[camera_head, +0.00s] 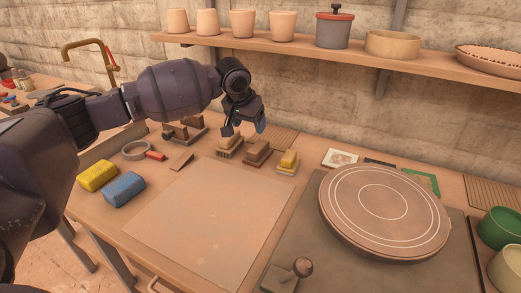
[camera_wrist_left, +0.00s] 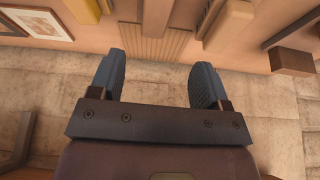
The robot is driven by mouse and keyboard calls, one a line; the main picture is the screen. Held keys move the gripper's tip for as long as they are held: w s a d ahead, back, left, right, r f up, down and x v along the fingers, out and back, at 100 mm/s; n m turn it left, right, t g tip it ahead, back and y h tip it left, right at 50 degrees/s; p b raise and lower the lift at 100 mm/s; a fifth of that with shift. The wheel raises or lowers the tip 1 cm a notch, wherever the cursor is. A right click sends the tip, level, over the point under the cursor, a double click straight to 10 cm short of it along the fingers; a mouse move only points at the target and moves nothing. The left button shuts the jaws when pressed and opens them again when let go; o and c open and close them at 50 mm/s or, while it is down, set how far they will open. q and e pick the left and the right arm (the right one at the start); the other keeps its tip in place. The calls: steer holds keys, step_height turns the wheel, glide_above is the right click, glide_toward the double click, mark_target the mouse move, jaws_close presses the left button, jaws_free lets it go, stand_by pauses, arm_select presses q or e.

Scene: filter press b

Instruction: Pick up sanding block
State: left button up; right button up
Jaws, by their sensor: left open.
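Three block-like tools stand in a row at the back of the workbench: a tan one (camera_head: 229,148), a brown one (camera_head: 257,152) and a yellow-topped one (camera_head: 288,162). I cannot tell for certain which is the sanding block. My left gripper (camera_head: 246,124) is above the row, near the tan and brown blocks, and partly covers the tan one. In the left wrist view the open, empty fingers (camera_wrist_left: 158,82) point toward the yellow (camera_wrist_left: 84,10), brown (camera_wrist_left: 155,18) and tan (camera_wrist_left: 232,22) blocks, which are cut off at the top edge. My right gripper is not in view.
A ribbed mat (camera_head: 273,136) lies behind the row, near the wall. A flat board (camera_head: 210,225) fills the front middle, with yellow (camera_head: 97,176) and blue (camera_head: 123,188) sponges left of it. A round wheel (camera_head: 385,212) stands right. A pot shelf (camera_head: 330,50) hangs above.

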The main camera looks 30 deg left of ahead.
arm_select(q)
steer(key=b, duration=0.1)
glide_above(258, 145)
steer(key=s, duration=0.2)
steer(key=f, duration=0.4)
steer(key=shift+s+a+f, duration=0.2)
steer(key=shift+f, duration=0.15)
steer(key=shift+w+f, duration=0.1)
steer(key=shift+f, duration=0.25)
steer(key=shift+w+f+b, duration=0.2)
steer(key=shift+f+b, duration=0.1)
steer(key=x, duration=0.1)
steer(key=b+x, duration=0.1)
steer(key=x, duration=0.2)
steer(key=shift+s+d+f+b, duration=0.1)
steer(key=shift+d+f+b, duration=0.1)
steer(key=shift+d+b, duration=0.15)
steer(key=shift+w+f, duration=0.2)
steer(key=shift+f, duration=0.05)
steer(key=shift+r, duration=0.2)
steer(key=c, duration=1.1)
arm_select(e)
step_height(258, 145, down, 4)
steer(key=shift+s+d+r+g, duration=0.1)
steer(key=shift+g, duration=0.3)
arm_select(q)
steer(key=shift+o, duration=0.2)
